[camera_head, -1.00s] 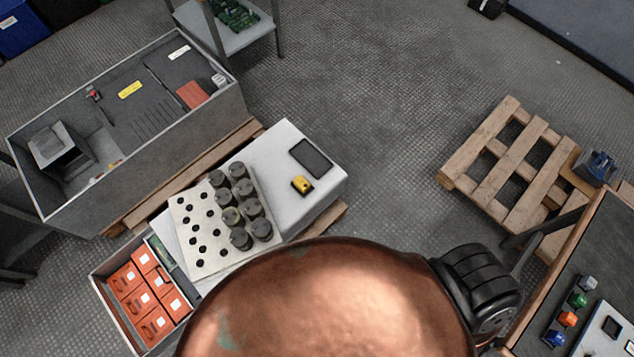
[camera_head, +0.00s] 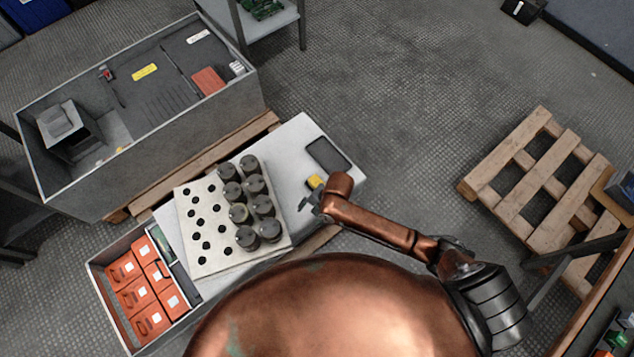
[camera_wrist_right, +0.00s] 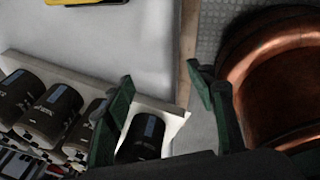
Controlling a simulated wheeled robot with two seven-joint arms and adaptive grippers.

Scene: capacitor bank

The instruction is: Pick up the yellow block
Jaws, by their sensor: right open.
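The yellow block (camera_head: 315,182) lies on the light grey work surface (camera_head: 292,136), partly hidden by my right arm. Its yellow edge also shows at the top of the right wrist view (camera_wrist_right: 85,2), cut off by the frame. My right gripper (camera_head: 309,202) is just on the near side of the block in the head view. In the right wrist view its two dark green fingers (camera_wrist_right: 165,105) stand apart with nothing between them. The block is beyond the fingertips, not touched. My left gripper is not in view.
A perforated plate (camera_head: 200,225) holding several dark capacitors (camera_head: 255,205) stands left of my right gripper. A dark flat panel (camera_head: 328,154) lies behind the block. A crate of orange boxes (camera_head: 97,279) is at lower left. Bare surface lies left of the panel.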

